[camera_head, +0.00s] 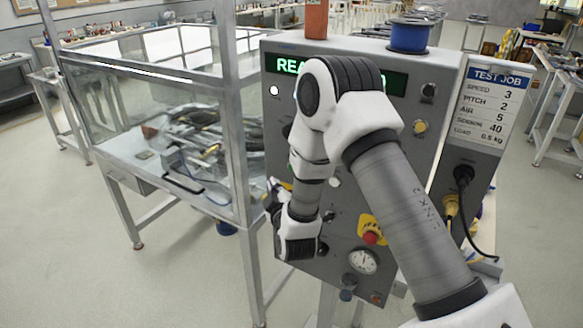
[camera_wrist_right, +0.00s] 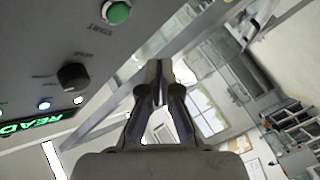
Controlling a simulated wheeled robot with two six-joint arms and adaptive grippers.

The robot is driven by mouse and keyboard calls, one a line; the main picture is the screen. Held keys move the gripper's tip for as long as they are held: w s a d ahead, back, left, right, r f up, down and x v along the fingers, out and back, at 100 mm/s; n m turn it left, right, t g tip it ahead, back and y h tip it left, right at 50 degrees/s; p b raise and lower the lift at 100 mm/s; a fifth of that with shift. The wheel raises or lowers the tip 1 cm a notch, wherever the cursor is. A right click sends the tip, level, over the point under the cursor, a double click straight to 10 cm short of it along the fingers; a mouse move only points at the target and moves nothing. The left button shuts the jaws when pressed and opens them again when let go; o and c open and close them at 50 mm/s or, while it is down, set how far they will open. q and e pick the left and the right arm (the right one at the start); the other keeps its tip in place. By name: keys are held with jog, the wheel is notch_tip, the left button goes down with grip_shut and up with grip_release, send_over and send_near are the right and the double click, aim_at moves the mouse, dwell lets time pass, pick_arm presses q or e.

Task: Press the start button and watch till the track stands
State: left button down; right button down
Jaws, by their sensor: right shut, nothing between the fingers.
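The grey control panel (camera_head: 395,150) stands in the middle of the head view, with a lit green display (camera_head: 290,65) partly hidden by my right arm. In the right wrist view the green start button (camera_wrist_right: 117,12), labelled START, sits on the panel at the top left. My right gripper (camera_head: 272,192) is at the panel's left edge. In the right wrist view its fingers (camera_wrist_right: 158,68) are shut and empty, apart from the button. The track seems to be the dark machinery (camera_head: 200,140) inside the clear-walled enclosure; its motion cannot be told. My left gripper is not in view.
The enclosure's metal post (camera_head: 238,120) stands close to the panel's left edge. A black knob (camera_wrist_right: 73,75) is near the start button. A job sign (camera_head: 492,105) hangs at right.

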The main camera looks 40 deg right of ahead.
jog(key=shift+w+d+p, duration=0.15)
jog(key=shift+w+d, duration=0.15)
jog(key=shift+d, duration=0.5)
jog(key=shift+w+d+p, duration=0.15)
jog(key=shift+w+d, duration=0.2)
jog(key=shift+d, duration=0.5)
jog(key=shift+w+d+p, duration=0.15)
jog(key=shift+w+d, duration=0.15)
jog(key=shift+d, duration=0.5)
jog(key=shift+d+r, duration=0.1)
jog(key=shift+w+d, duration=0.15)
jog(key=shift+d, duration=0.15)
